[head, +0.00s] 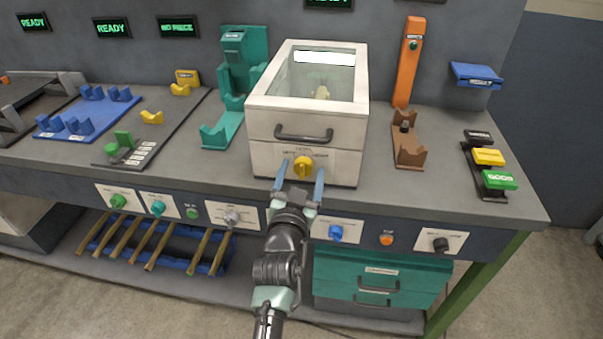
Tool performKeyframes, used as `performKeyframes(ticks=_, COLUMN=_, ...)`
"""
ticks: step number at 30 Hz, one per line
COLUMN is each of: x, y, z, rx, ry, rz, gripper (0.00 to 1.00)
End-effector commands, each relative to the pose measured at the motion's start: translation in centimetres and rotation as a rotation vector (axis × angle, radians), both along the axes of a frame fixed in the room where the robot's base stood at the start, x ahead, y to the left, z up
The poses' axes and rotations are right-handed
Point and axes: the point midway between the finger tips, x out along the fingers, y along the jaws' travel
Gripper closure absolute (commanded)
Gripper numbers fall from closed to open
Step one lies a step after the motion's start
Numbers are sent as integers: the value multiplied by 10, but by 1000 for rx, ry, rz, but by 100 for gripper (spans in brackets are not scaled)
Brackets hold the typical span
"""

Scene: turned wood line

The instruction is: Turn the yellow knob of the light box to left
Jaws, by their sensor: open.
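The light box (264,128) is a cream box with a glass top, standing in the middle of the bench. A dark drawer-style handle (304,136) crosses its front. The yellow knob (303,167) is low on the front face, below the handle. A small pale piece shows through the glass inside the box. My gripper (301,176) is open right in front of the knob, with one blue finger on each side of it in the picture. I cannot tell whether the fingers touch the knob.
A teal stand (243,65) is left of the box, and a brown cradle (408,148) with an orange post (409,60) is right. Yellow (488,156) and green (499,180) buttons sit far right. Several knobs line the bench front, including a blue one (336,233).

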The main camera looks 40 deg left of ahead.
Motion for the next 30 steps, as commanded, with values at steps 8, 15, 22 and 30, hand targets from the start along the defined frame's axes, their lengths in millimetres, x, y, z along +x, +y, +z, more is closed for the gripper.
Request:
performKeyframes(ticks=8, x=0, y=0, z=0, rx=0, ry=0, rz=0, gripper=39)
performKeyframes(ticks=15, x=0, y=0, z=0, rx=-1, ry=1, rz=0, gripper=82)
performKeyframes(ticks=22, x=0, y=0, z=0, rx=-1, ry=0, rz=0, gripper=100)
performKeyframes(ticks=30, x=-1, y=0, z=-1, rx=-31, ry=-18, rz=0, gripper=100)
